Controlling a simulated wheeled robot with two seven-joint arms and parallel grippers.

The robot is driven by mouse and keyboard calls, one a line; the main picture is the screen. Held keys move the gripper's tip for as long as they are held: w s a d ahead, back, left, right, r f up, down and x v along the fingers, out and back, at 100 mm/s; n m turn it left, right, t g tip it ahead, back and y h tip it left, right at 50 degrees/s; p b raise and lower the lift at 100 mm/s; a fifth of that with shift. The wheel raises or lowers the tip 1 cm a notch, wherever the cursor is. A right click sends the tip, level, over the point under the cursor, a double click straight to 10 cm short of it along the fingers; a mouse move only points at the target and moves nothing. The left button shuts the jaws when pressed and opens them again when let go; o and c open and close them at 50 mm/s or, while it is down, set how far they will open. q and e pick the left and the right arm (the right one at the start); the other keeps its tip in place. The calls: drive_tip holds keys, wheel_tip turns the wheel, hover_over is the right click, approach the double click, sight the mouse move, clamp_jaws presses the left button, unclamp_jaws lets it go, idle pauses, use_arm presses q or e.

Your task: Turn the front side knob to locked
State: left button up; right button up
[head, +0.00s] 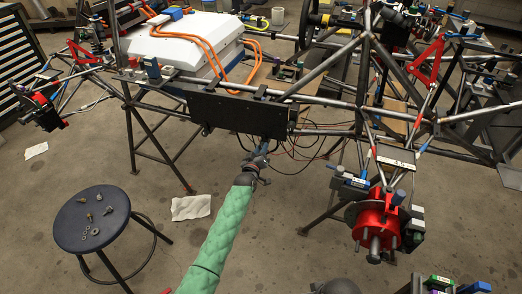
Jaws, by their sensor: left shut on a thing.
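My left gripper (262,150), at the end of the green-sleeved arm, reaches up to the lower right edge of a black panel (222,110) on the side of the tube chassis (330,103). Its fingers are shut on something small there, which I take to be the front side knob. The gripper and wrist cover the knob, so I cannot see which way it points or read any marking. My right gripper is not in view.
Loose cables (305,143) hang just right of my left gripper. A blue round stool (92,218) with several small metal parts stands at left. A red hub (376,222) sits at right. Paper (191,207) lies on the floor.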

use_arm(q)
drive_tip(key=o, duration=1)
drive_tip(key=shift+c, duration=0.2)
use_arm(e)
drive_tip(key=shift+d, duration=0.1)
use_arm(q)
drive_tip(key=b+v, duration=0.1)
drive_tip(key=v, duration=0.6)
drive_tip(key=shift+s, duration=0.4)
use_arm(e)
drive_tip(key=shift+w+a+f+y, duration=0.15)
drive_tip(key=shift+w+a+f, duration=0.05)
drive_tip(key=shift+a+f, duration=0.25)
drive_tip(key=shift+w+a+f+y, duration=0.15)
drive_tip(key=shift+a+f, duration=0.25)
use_arm(q)
drive_tip(key=shift+a, duration=0.1)
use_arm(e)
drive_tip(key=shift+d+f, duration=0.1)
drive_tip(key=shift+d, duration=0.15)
